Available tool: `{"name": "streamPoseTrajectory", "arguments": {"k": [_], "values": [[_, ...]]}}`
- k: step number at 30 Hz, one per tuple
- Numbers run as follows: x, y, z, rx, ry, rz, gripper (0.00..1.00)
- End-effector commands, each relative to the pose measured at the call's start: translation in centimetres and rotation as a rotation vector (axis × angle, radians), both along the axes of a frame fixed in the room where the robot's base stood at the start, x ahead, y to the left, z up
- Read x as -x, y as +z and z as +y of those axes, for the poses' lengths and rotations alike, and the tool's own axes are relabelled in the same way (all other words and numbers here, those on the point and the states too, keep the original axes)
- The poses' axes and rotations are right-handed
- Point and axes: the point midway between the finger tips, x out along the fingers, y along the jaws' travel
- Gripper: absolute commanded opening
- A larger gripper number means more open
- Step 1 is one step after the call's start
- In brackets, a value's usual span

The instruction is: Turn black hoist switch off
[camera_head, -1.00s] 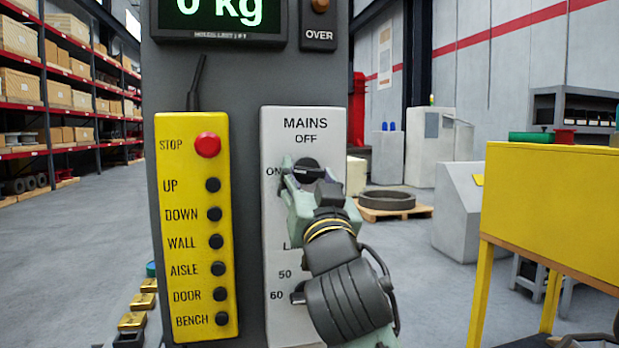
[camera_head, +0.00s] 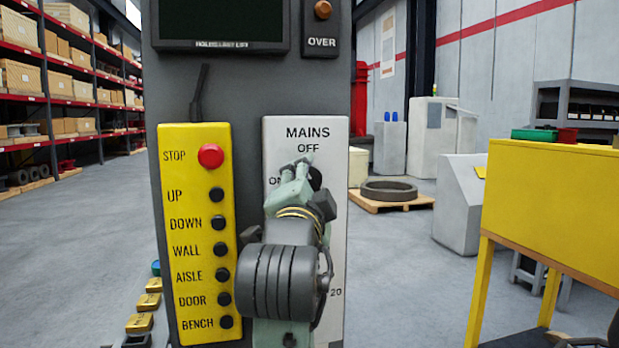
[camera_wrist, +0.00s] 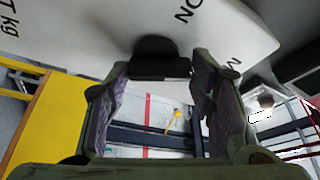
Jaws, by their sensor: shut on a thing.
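The black hoist switch (camera_head: 315,178) is a rotary knob on the white MAINS panel (camera_head: 334,225), below the word OFF. My gripper (camera_head: 302,165) is at the knob and hides most of it in the head view. In the wrist view the black knob (camera_wrist: 155,52) shows between the two fingertips of my gripper (camera_wrist: 160,68), which is shut on it. The knob's exact pointing direction is hidden. The display (camera_head: 220,28) above the panel is dark.
A yellow pendant plate (camera_head: 180,240) with a red STOP button (camera_head: 211,156) and several black buttons is left of the panel, close to my wrist. A yellow table (camera_head: 550,210) stands at the right.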

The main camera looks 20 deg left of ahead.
Motion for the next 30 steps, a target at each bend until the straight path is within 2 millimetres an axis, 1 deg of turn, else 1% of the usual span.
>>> {"name": "streamPoseTrajectory", "arguments": {"k": [1,6,15,22,30], "values": [[0.08,0.26,0.18,-0.038,0.005,0.028,0.22],[0.02,0.33,0.12,-0.162,0.003,0.112,0.22],[-0.02,0.36,0.01,-0.327,0.002,0.225,0.22],[-0.06,0.37,-0.07,-0.396,0.0,0.27,0.22],[-0.09,0.29,-0.14,-0.419,-0.001,0.287,0.22]]}}
